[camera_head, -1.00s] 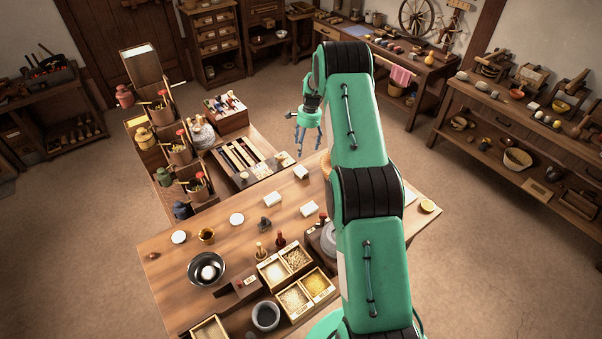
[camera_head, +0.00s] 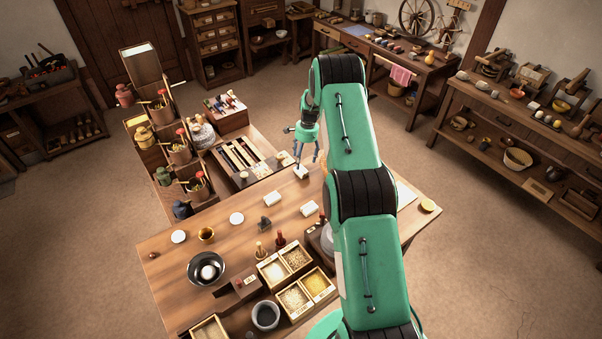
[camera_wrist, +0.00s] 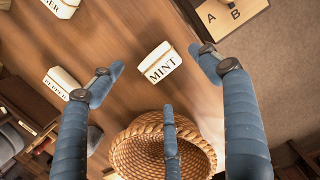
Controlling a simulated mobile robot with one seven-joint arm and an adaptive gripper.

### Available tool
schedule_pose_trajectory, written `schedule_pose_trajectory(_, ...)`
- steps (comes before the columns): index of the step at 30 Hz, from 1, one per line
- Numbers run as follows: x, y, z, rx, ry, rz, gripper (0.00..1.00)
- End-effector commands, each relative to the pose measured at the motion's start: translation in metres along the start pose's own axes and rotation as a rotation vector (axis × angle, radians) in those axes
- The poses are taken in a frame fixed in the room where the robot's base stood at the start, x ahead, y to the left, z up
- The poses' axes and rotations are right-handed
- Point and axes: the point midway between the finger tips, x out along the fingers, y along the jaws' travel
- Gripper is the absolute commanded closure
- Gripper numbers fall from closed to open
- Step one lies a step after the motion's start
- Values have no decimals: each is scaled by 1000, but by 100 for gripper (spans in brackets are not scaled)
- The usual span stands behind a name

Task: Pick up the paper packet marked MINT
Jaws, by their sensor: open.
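The paper packet marked MINT (camera_wrist: 162,65) lies on the wooden table, its black lettering readable in the wrist view. My gripper (camera_wrist: 160,78) is open and empty. Its blue fingers are spread, with the packet showing between the two upper fingertips and beyond them, apart from them. In the head view my gripper (camera_head: 306,160) hangs just over a pale packet (camera_head: 300,172), which appears to be the MINT one; its label cannot be read there. The PEPPER packet (camera_wrist: 61,82) and one ending in ER (camera_wrist: 62,6) lie to the left in the wrist view.
A wicker basket (camera_wrist: 158,152) stands close below the MINT packet in the wrist view. A board marked A and B (camera_wrist: 232,14) lies at upper right. A tray with slots (camera_head: 243,158) is left of my gripper. My arm covers part of the table.

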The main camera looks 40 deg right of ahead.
Motion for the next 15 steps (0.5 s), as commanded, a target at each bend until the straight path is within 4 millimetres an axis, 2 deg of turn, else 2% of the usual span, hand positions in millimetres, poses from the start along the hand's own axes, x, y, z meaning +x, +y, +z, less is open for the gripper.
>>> schedule_pose_trajectory(4,7,0,0,0,1,-1,23)
schedule_pose_trajectory(15,9,0,0,0,1,-1,23)
